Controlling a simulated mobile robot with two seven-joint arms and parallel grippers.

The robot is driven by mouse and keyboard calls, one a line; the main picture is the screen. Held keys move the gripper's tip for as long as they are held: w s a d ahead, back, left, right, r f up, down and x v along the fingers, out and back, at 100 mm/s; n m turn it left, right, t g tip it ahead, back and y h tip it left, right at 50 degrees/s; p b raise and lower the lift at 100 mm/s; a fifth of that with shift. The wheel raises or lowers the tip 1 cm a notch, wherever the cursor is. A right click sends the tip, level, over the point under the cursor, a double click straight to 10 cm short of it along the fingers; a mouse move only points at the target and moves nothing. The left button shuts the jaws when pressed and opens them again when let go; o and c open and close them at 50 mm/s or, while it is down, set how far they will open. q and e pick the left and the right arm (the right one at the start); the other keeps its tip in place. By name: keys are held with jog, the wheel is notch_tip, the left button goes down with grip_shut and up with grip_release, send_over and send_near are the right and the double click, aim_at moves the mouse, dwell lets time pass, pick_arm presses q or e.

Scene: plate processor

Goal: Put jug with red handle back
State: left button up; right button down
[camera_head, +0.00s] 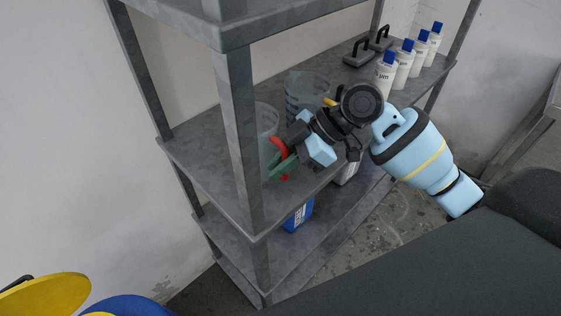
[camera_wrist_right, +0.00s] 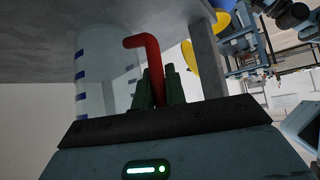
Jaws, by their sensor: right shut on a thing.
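The jug with the red handle (camera_head: 267,122) is clear and stands upright at the near left end of the grey shelf, partly behind the shelf's front post. Its red handle (camera_wrist_right: 151,62) shows between the fingers in the right wrist view, where the clear jug body (camera_wrist_right: 100,70) has blue marks. My right gripper (camera_head: 282,167) is shut on the red handle, with its green fingers on either side. In the head view the arm covers part of the handle. I cannot tell whether the jug's base touches the shelf. My left gripper is not in view.
A second clear jug (camera_head: 305,92) stands just behind, apparently with a yellow handle. Several white bottles with blue caps (camera_head: 386,72) line the shelf's far right. Two grey tools with black handles (camera_head: 359,53) lie behind. A blue container (camera_head: 298,216) sits on the lower shelf. The grey shelf post (camera_head: 243,140) stands close to the gripper.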

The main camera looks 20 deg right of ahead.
jog(key=c, duration=1.4)
grip_release()
jog(key=shift+f, duration=0.1)
jog(key=shift+c, duration=0.2)
jog(key=shift+d+r, duration=0.1)
jog(key=shift+r, duration=0.15)
jog(key=v, duration=1.1)
jog(key=shift+d+r, duration=0.2)
jog(key=shift+d, duration=0.1)
